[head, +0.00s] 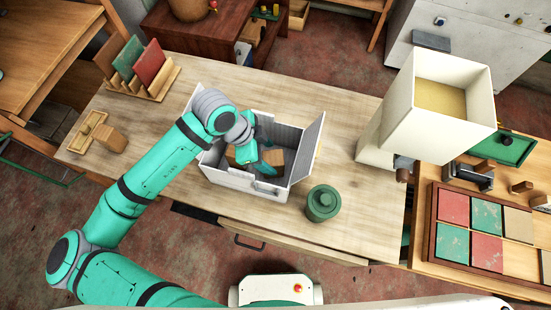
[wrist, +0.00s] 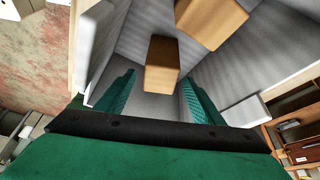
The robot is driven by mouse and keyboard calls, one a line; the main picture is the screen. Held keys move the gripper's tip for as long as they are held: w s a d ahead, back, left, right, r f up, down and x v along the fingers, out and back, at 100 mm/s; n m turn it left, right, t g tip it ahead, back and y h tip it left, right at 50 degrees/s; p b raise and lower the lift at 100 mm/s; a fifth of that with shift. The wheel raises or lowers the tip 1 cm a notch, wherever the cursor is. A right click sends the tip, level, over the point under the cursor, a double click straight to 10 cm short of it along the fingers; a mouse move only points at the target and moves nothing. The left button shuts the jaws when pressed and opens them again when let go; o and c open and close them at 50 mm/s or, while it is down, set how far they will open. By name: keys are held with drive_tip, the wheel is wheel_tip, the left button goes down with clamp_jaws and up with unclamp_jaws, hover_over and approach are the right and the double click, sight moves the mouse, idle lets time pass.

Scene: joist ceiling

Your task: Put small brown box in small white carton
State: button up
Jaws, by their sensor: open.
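The small white carton (head: 245,182) stands open on the wooden table, with its flaps spread. My gripper (head: 266,166) reaches down into it and is open. In the wrist view, a small brown box (wrist: 162,64) lies in the carton in front of the gap between my gripper's (wrist: 158,79) two green fingers, with clear space at both sides. A second brown box (wrist: 212,20) lies farther inside. In the head view, one brown box (head: 275,157) shows right of the fingers. Another brown patch (head: 231,156) is partly hidden by my arm.
A green lidded jar (head: 322,203) stands close to the carton's right side. Another brown block (head: 109,138) and a small wooden tray (head: 89,130) are at the table's left. A rack of coloured boards (head: 138,72) stands behind them. A large cream hopper (head: 430,105) rises at the right.

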drive_tip(key=shift+v, duration=2.55)
drive_tip(key=shift+w, duration=0.1)
